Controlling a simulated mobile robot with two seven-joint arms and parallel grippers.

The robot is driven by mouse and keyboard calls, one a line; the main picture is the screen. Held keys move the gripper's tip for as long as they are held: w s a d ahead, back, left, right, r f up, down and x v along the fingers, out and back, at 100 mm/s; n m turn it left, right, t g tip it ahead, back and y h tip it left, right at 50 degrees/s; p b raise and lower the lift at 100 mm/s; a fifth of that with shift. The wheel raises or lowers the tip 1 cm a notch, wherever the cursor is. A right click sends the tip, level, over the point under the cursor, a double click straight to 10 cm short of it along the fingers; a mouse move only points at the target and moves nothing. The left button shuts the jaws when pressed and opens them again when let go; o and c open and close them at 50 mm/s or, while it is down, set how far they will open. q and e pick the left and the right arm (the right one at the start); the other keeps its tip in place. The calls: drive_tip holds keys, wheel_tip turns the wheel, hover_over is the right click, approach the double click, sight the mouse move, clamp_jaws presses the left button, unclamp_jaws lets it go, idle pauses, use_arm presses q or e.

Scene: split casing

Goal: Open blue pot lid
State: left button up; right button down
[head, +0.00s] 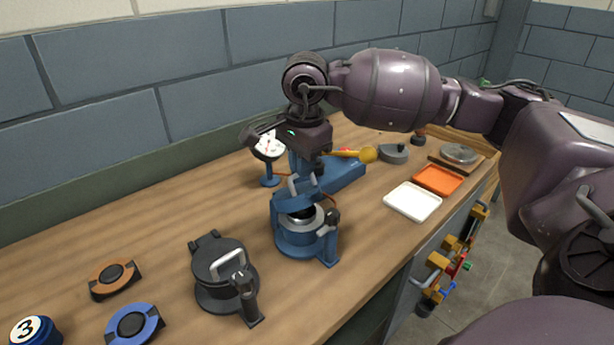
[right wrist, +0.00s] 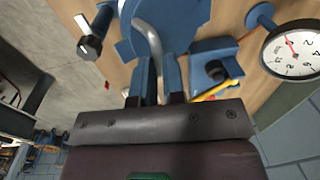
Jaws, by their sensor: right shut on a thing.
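The blue pot (head: 298,243) stands on the wooden bench. Its silver rim and dark inside show in the head view. The blue lid (head: 291,203) is raised off the rim and tilted up at the back; it also shows in the right wrist view (right wrist: 185,14). My right gripper (head: 304,184) is above the pot, shut on the lid's silver handle (right wrist: 153,42). Its fingers (right wrist: 161,85) are on both sides of the handle. A latch with a black knob (head: 332,217) stands at the pot's right side. My left gripper is not in view.
A dark grey pot (head: 220,271) with its lid down stands left of the blue pot. A dial gauge (head: 269,148) and a blue block (head: 345,175) are behind. A white tray (head: 413,201) and an orange tray (head: 438,180) lie right. Bench is clear between.

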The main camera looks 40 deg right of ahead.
drive_tip(key=w, duration=0.3)
drive_tip(key=shift+a+r+b, duration=0.1)
drive_tip(key=shift+a+b, duration=0.1)
drive_tip(key=shift+b, duration=0.2)
drive_tip(key=shift+w+b, duration=0.3)
drive_tip(key=shift+w, duration=0.25)
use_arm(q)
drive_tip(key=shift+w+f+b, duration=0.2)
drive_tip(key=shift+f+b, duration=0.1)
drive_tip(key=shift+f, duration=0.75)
use_arm(e)
drive_tip(key=shift+w+a, duration=0.15)
drive_tip(key=shift+w, duration=0.55)
drive_tip(key=c, duration=1.3)
unclamp_jaws()
drive_tip(key=shift+w+a+f, duration=0.1)
drive_tip(key=shift+w+f, duration=0.05)
drive_tip(key=shift+f, duration=0.1)
drive_tip(key=shift+o, duration=0.5)
drive_tip(key=shift+w, duration=0.25)
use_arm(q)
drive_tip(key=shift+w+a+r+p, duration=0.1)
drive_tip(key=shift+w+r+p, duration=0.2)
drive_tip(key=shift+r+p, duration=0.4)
use_arm(e)
wheel_tip(320, 180, up, 11)
drive_tip(key=s, duration=0.1)
drive_tip(key=shift+r, duration=0.2)
